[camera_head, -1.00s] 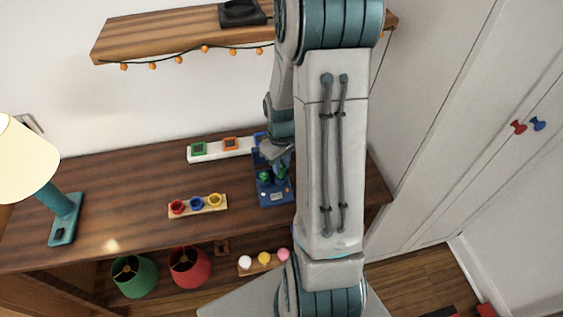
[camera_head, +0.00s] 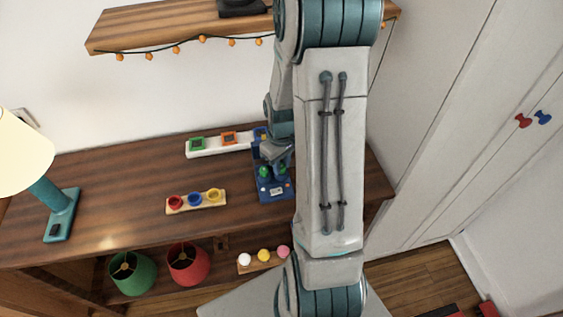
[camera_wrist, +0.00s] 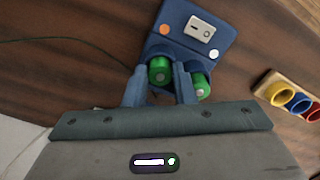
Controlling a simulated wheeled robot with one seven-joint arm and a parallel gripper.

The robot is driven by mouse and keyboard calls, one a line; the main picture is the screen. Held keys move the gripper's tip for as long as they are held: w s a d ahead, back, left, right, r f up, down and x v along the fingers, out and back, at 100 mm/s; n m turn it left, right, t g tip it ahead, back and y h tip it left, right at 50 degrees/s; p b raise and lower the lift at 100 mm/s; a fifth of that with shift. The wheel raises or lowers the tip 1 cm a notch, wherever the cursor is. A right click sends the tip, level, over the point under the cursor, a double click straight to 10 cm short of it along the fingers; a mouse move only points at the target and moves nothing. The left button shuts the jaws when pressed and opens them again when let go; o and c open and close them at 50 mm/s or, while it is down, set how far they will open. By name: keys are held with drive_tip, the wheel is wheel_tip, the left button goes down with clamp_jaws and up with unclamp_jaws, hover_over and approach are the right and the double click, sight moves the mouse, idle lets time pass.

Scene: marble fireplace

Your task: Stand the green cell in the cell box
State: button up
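The cell box (camera_head: 274,190) is dark blue and stands at the right end of the wooden desk, partly hidden behind my arm. One green cell (camera_wrist: 160,71) is between my gripper's fingers, upright at the box. A second green cell (camera_wrist: 201,86) is just right of the right finger, also at the box. My gripper (camera_wrist: 160,78) has its fingers close against both sides of the first cell. How deep either cell sits is hidden.
A white strip (camera_head: 205,151) with green and orange squares lies behind. A wooden holder (camera_head: 210,207) with red, blue and yellow cups is left of the box. A teal lamp (camera_head: 62,215) stands far left. The desk between is clear.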

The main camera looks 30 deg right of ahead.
sight(282, 166)
drive_tip(key=o, duration=0.4)
wheel_tip(282, 166, up, 14)
drive_tip(key=shift+f, duration=0.1)
idle(0.3)
idle(0.4)
